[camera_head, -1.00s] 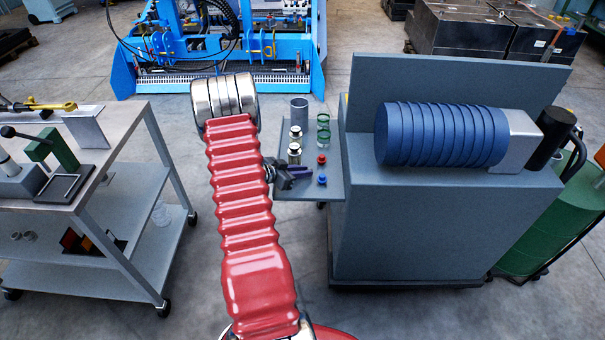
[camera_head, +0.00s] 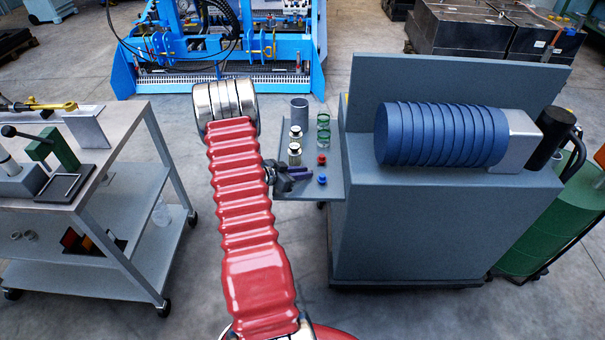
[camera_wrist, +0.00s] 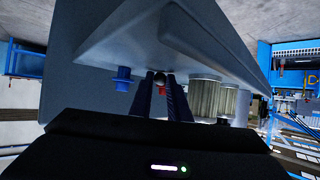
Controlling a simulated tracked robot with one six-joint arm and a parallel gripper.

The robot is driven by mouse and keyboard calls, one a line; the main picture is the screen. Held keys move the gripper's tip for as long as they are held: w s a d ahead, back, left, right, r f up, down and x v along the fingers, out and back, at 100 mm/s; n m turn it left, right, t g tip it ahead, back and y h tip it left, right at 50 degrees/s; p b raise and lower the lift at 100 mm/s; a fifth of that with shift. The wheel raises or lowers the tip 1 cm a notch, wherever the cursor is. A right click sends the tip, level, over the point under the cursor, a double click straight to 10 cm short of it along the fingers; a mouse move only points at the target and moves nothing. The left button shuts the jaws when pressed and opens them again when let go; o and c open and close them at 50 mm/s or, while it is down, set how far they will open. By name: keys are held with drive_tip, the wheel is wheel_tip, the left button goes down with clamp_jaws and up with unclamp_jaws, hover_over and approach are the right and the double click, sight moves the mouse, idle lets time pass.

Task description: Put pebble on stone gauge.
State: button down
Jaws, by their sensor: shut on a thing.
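A small dark round pebble (camera_wrist: 159,79) sits between my fingertips in the wrist view. My gripper (camera_wrist: 160,82) is shut on it, with one finger on each side. In the head view my gripper (camera_head: 311,172) is at the near part of the small grey side shelf (camera_head: 310,190), left of a blue knobbed piece (camera_head: 321,180). The pebble cannot be made out there. I cannot tell which piece is the stone gauge.
The shelf also bears a red knobbed piece (camera_head: 321,159), silver jars (camera_head: 294,153), a green-rimmed clear vessel (camera_head: 323,134) and a grey cylinder (camera_head: 299,109). The grey machine housing (camera_head: 420,215) stands right of it. A steel cart (camera_head: 120,135) stands at left.

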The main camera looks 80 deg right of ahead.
drive_tip(key=c, duration=1.7)
unclamp_jaws()
drive_tip(key=shift+s+a+f, duration=0.1)
drive_tip(key=shift+a+f, duration=0.1)
drive_tip(key=shift+f, duration=0.2)
drive_tip(key=shift+s+a+f, duration=0.1)
drive_tip(key=shift+a+f, duration=0.05)
drive_tip(key=shift+f, duration=0.25)
drive_tip(key=shift+r, duration=0.4)
drive_tip(key=shift+w+a+r, duration=0.1)
drive_tip(key=shift+r, duration=0.25)
drive_tip(key=v, duration=1.1)
drive_tip(key=shift+w+r, duration=0.35)
drive_tip(key=shift+r, duration=0.1)
